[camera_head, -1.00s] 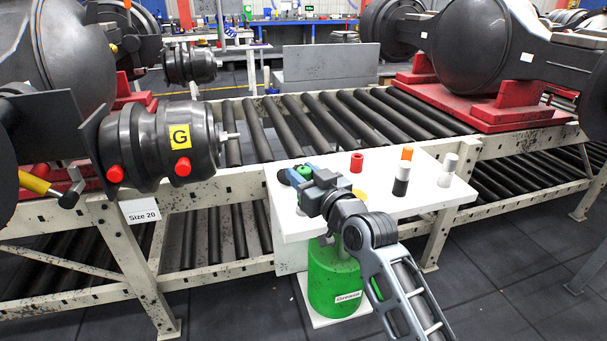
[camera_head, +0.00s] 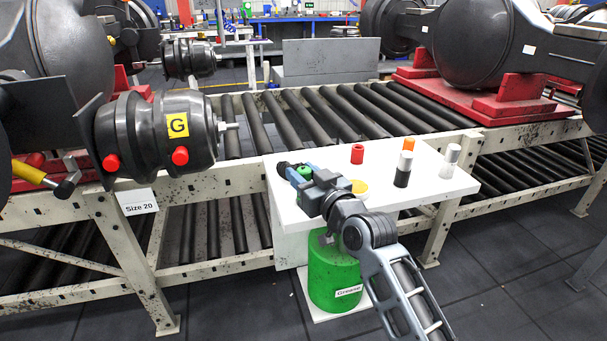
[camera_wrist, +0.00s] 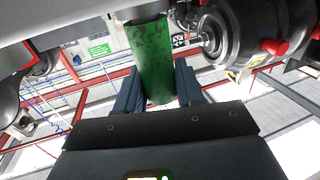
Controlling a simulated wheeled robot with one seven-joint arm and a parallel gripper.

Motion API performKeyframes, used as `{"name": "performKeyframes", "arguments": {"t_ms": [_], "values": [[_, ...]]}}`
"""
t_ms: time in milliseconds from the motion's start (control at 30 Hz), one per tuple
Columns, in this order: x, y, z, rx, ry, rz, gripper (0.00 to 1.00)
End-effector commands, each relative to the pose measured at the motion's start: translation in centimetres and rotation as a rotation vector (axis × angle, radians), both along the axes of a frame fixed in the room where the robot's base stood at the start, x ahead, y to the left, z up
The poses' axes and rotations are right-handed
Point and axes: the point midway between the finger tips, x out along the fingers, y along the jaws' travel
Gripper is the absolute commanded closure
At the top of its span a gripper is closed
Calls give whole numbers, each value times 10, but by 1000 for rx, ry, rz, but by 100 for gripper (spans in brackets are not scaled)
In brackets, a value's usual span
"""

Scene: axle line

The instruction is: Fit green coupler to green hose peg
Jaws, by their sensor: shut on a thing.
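The green coupler (camera_wrist: 150,60), a speckled green cylinder, is between the two fingers of my gripper (camera_wrist: 157,88) in the wrist view. My gripper is shut on it, and the coupler's far end reaches past the fingertips. In the head view, my gripper (camera_head: 298,174) is over the left part of the white table, and only a little of the green coupler (camera_head: 304,171) shows. I cannot make out a green hose peg in either view. A dark grey chamber (camera_head: 148,130) with a yellow G label and two red pegs hangs to the left; it also shows in the wrist view (camera_wrist: 245,35).
The white table (camera_head: 433,198) carries a red cylinder (camera_head: 357,153), a yellow disc (camera_head: 358,187), an orange-topped black and white cylinder (camera_head: 403,168) and a grey-white one (camera_head: 450,160). A green grease drum (camera_head: 332,270) stands below. The roller conveyor (camera_head: 335,112) lies behind.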

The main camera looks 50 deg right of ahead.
Motion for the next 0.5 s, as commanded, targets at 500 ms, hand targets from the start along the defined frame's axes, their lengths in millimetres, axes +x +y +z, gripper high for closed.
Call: {"name": "performKeyframes", "arguments": {"t_ms": [500], "values": [[0, 0, -7, 1, 2, 0, 61]]}}
